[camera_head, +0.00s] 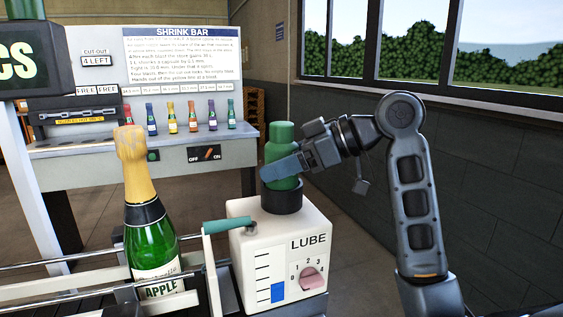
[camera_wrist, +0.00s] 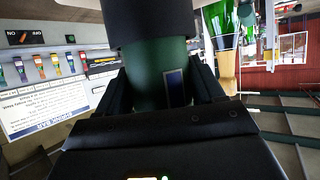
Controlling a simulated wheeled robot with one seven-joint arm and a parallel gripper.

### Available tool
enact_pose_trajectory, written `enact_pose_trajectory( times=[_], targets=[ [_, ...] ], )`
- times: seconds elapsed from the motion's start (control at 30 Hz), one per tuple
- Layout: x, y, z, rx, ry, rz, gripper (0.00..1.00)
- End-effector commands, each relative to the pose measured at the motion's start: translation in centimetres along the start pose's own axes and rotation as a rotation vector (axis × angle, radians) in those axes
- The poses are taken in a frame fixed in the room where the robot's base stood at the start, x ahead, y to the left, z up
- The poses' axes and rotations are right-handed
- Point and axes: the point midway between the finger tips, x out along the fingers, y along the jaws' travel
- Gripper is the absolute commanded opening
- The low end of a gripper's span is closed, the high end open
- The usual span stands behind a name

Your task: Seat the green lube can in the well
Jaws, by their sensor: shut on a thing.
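The green lube can (camera_head: 279,148) stands upright at the black ring-shaped well (camera_head: 281,199) on top of the white LUBE box (camera_head: 290,235). Its lower end meets or sits inside the well's rim; how deep I cannot tell. My gripper (camera_head: 283,168) comes from the right and is shut around the can's lower body, just above the well. In the wrist view, the green can (camera_wrist: 160,68) is between the two dark fingers (camera_wrist: 172,88), with the black well (camera_wrist: 150,20) beyond it.
A green-handled lever (camera_head: 228,225) is at the box's left side. A large green bottle (camera_head: 150,235) with a gold neck stands on the railed conveyor to the left. Behind is the shrink bar bench (camera_head: 110,152) with several small coloured bottles. Dark wall and windows are at right.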

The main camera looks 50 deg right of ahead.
Motion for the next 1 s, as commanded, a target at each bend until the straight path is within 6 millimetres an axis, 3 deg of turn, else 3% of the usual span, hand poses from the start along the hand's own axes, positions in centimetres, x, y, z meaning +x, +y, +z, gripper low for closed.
enact_pose_trajectory(
  times=[0.6, 0.63, 0.9, 1.0],
  targets=[
    [0.6, 0.0, 1.3, -0.001, 0.001, 0.0, 0.13],
    [0.6, 0.0, 1.2, -0.001, 0.001, 0.0, 0.69],
    [0.6, 0.0, 1.2, 0.0, 0.0, 0.0, 0.95],
    [0.6, 0.0, 1.2, 0.0, 0.0, 0.0, 0.97]
  ],
)
